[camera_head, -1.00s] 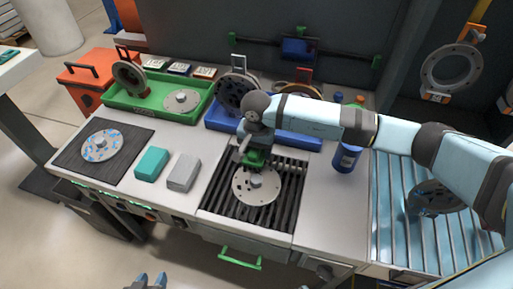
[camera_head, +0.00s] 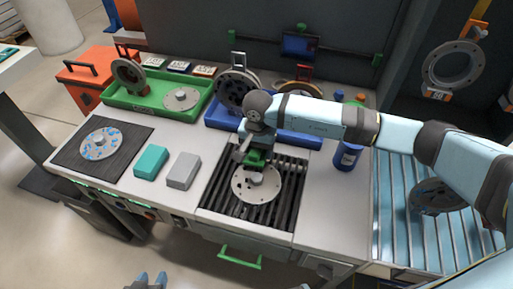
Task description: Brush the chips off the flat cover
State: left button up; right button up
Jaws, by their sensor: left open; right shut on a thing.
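The flat cover (camera_head: 250,196), a light grey disc with a raised hub and small holes, lies on the dark slatted grate (camera_head: 220,206) at the middle front. Small dark specks show on it; I cannot tell chips from holes. My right gripper (camera_head: 259,151) is above the cover's far side, shut on a green brush (camera_head: 256,160). The brush's lower end is close to the cover and partly hidden; I cannot tell if it touches. My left gripper (camera_head: 151,281) is open and empty at the bottom edge, in front of the bench.
A blue-stained disc lies on a black mat (camera_head: 72,157) at left. Teal (camera_head: 151,162) and grey (camera_head: 184,171) blocks sit left of the grate. Green (camera_head: 146,107) and blue (camera_head: 213,121) trays with parts stand behind. A blue can (camera_head: 347,156) stands right, beside the slatted conveyor (camera_head: 395,220).

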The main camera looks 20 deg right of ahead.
jog(key=shift+s+d+r, duration=0.1)
jog(key=shift+s+d, duration=0.35)
jog(key=shift+d, duration=0.25)
jog(key=shift+s+d, duration=0.35)
jog(key=shift+d, duration=0.1)
jog(key=shift+s+d, duration=0.35)
jog(key=shift+d, duration=0.2)
jog(key=shift+w+a+f+b, duration=0.25)
jog(key=shift+w+a+b, duration=0.25)
jog(key=shift+a, duration=0.15)
jog(key=shift+w+a+b, duration=0.4)
jog(key=shift+a, duration=0.3)
jog(key=shift+w+a+r, duration=0.2)
jog(key=shift+w+a, duration=0.2)
jog(key=shift+a, duration=0.1)
jog(key=shift+s+d+f+b, duration=0.1)
jog(key=shift+s+d+b, duration=0.05)
jog(key=shift+s+d, duration=0.65)
jog(key=shift+s+d+b, duration=0.15)
jog(key=shift+s+d, duration=0.35)
jog(key=shift+d, duration=0.55)
